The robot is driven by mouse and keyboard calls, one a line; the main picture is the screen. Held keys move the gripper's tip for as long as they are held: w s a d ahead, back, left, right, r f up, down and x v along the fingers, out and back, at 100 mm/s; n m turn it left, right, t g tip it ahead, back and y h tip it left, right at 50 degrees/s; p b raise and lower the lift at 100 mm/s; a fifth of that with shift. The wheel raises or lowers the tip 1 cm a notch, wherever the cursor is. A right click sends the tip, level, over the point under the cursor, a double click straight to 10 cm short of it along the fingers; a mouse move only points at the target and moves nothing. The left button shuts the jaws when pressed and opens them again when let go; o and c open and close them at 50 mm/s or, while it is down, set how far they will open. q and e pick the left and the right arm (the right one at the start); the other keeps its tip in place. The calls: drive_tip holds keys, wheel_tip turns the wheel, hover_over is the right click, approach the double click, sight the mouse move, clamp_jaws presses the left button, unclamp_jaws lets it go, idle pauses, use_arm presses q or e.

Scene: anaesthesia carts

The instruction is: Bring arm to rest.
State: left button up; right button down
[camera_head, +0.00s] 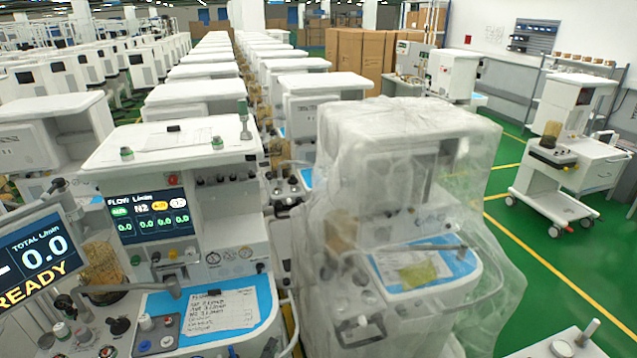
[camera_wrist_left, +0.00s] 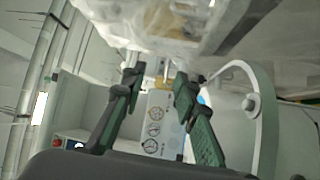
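My left gripper (camera_wrist_left: 158,78) shows in the left wrist view. Its two dark green fingers stand apart with nothing held between them. Behind the fingers is a pale panel with round gauges (camera_wrist_left: 153,128). Above them is a blurred, translucent plastic-like surface (camera_wrist_left: 165,22). I cannot make out the left gripper clearly in the head view, nor tell whether its fingers touch anything. My right gripper is not in view.
An anaesthesia cart (camera_head: 165,150) with a lit flow screen (camera_head: 150,213) stands at front left. A plastic-wrapped cart (camera_head: 410,130) stands beside it. Rows of carts fill the back left. Green floor (camera_head: 540,275) is open at right, before another cart (camera_head: 548,200).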

use_arm(q)
drive_tip(key=s+a+f+m+g+y, duration=0.1)
drive_tip(key=s+a+f+m+g, duration=0.4)
drive_tip(key=s, duration=0.4)
drive_tip(key=s+a+f+m+g+y, duration=0.1)
drive_tip(key=s+a+f+m+g, duration=0.1)
drive_tip(key=s+f+m+g, duration=0.35)
drive_tip(key=s+a+f+m+g+y, duration=0.1)
drive_tip(key=s+a+f+g+y, duration=0.15)
drive_tip(key=s+a, duration=0.6)
drive_tip(key=s+a+f+m+g+y, duration=0.15)
drive_tip(key=s+a+y, duration=0.35)
drive_tip(key=s, duration=0.6)
wheel_tip(320, 180, down, 27)
drive_tip(key=s+g+h, duration=0.1)
drive_tip(key=g+h, duration=0.1)
drive_tip(key=s+f, duration=2)
drive_tip(key=shift+s+d+m+g, duration=0.25)
drive_tip(key=shift+s+m+g, duration=0.05)
drive_tip(key=shift+s+g, duration=0.15)
